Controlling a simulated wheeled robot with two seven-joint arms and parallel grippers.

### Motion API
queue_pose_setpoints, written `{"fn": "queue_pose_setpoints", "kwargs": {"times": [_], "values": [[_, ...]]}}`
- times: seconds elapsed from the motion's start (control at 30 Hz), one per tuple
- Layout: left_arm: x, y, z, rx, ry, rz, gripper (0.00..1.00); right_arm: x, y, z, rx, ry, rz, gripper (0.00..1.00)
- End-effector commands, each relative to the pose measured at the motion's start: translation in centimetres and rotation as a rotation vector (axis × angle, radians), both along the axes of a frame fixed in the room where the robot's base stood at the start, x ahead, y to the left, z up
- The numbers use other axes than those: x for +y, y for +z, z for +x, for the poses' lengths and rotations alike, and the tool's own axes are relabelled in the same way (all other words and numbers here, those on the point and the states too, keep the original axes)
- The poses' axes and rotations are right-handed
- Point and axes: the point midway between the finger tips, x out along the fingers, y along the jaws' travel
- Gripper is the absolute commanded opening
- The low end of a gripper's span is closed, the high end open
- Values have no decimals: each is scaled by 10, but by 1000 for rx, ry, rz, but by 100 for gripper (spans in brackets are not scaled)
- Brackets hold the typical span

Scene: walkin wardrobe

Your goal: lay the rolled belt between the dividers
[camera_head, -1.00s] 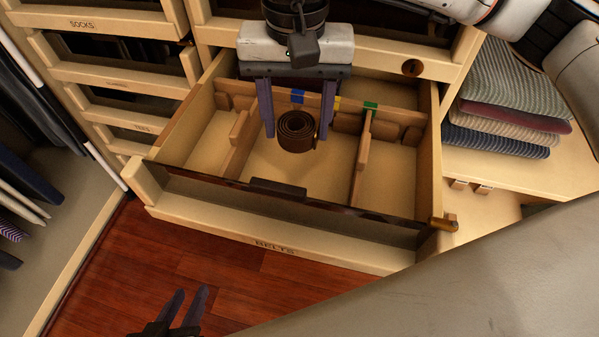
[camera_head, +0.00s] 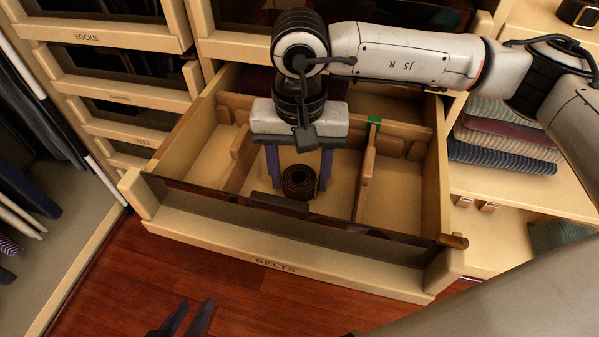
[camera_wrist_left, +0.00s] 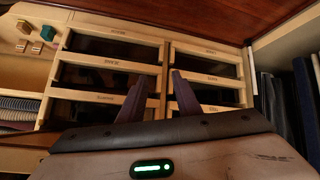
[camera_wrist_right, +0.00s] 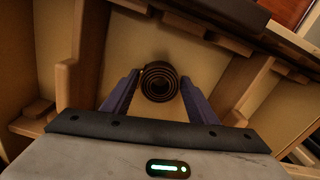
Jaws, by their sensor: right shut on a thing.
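The rolled dark brown belt (camera_head: 299,182) is a coil in the middle compartment of the open belts drawer (camera_head: 262,241), between the left divider (camera_head: 238,160) and the right divider (camera_head: 366,172). My right gripper (camera_head: 299,178) reaches down into this compartment and is shut on the belt. In the right wrist view the coil (camera_wrist_right: 159,82) lies between the two fingers. I cannot tell whether the belt touches the drawer floor. My left gripper (camera_head: 190,318) is open and empty, low in front of the drawer; its spread fingers show in the left wrist view (camera_wrist_left: 157,90).
The compartments on either side look empty toward the front. A green tab (camera_head: 374,121) marks the right divider. The drawer's front wall stands close before the belt. Folded clothes (camera_head: 500,140) lie on the shelf at right. Labelled drawers (camera_head: 125,75) stand at left.

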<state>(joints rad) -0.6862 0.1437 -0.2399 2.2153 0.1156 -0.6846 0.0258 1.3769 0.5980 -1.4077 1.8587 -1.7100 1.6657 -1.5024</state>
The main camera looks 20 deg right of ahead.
Motion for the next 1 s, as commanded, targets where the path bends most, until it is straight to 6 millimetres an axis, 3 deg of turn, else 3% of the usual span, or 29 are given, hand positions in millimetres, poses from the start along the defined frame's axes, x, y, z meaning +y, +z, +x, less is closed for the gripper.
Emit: {"fn": "queue_pose_setpoints", "kwargs": {"times": [0.03, 0.07, 0.17, 0.57, 0.7, 1.0], "values": [[0, -5, -1, 7, -4, 1, 31, 0, -3, 0, 0, 0, 0, 23], [0, -5, -2, 14, -6, 3, 31, 0, -3, 0, 0, 0, 0, 55], [0, -4, -1, 15, -7, 6, 31, 0, -2, 0, 0, 0, 0, 72], [3, 3, -1, 3, 2, 6, 31, 0, 5, 0, 0, 1, 0, 72], [8, -1, -8, 8, 14, 10, 31, 1, 27, 1, -4, 1, 2, 72], [14, 11, -11, -35, 46, 3, 31, 1, 92, 1, -3, 2, 1, 72]]}}
